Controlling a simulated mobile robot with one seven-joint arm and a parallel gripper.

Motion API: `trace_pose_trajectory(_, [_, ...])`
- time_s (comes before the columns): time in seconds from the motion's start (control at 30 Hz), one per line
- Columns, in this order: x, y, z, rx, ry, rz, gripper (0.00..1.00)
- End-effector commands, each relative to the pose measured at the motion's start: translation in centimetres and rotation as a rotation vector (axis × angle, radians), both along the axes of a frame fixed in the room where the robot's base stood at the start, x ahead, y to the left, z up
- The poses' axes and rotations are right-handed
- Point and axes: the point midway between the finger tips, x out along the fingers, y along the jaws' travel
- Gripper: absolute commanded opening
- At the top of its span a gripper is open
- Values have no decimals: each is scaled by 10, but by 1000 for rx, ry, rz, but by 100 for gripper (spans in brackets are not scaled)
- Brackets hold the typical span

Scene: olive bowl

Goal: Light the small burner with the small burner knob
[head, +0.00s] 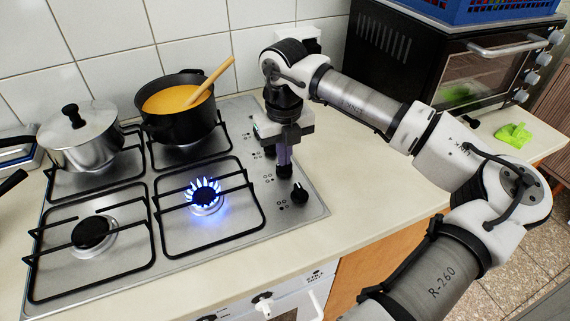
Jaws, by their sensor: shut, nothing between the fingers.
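The cooktop (181,250) has a lit burner (206,198) at the front right, with a ring of blue flame. The front left burner (93,233) has a black cap and shows no flame. A black knob (299,194) stands at the cooktop's front right corner. My gripper (285,166) points down over the knob row, just behind that knob. It is shut and empty. Its fingers hide part of the row, and I cannot tell whether they touch a knob. Which knob serves which burner is too small to read.
A black pot (178,124) with orange soup and a wooden spoon stands on the back right burner. A lidded steel pot (82,143) is at the back left. An oven (440,60) stands behind my arm. The counter (350,205) right of the cooktop is clear.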

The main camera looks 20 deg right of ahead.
Motion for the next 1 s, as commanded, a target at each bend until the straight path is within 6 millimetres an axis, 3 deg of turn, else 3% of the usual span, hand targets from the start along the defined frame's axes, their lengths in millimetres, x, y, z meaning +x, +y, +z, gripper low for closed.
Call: trace_pose_trajectory(1.0, [0, 0, 70, 0, 2, 0, 0])
